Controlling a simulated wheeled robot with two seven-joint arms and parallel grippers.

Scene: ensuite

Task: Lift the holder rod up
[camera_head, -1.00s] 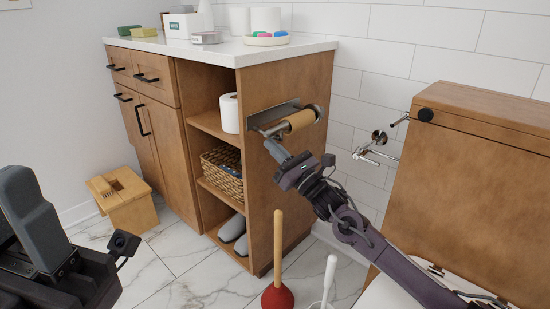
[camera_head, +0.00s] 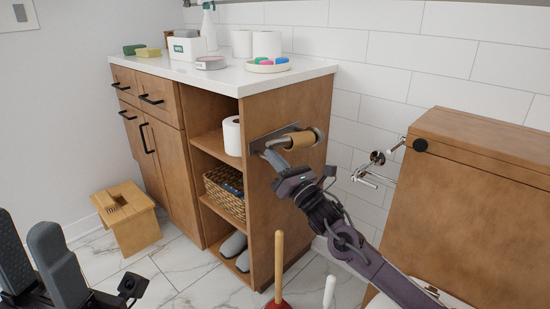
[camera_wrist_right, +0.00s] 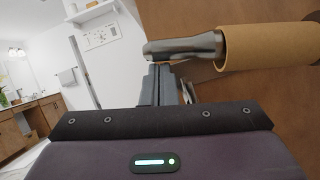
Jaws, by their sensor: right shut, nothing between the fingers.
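The holder rod is mounted on the side panel of the wooden cabinet. In the head view it carries a bare brown cardboard tube (camera_head: 300,140), with a metal plate (camera_head: 268,138) behind it. In the right wrist view the metal rod end (camera_wrist_right: 185,47) sticks out to the left of the tube (camera_wrist_right: 265,47). My right gripper (camera_head: 273,156) is just below the rod's near end. In the wrist view its fingers (camera_wrist_right: 156,72) are together and empty, with their tips right under the metal end; whether they touch it I cannot tell. My left gripper (camera_head: 24,222) is low at the left, fingers apart, empty.
The toilet tank (camera_head: 475,190) stands at the right, with a chrome wall fitting (camera_head: 372,168) beside it. A plunger (camera_head: 279,265) stands on the floor below my right arm. Open shelves with a basket (camera_head: 225,190) are left of the panel. A wooden stool (camera_head: 130,220) is at the left.

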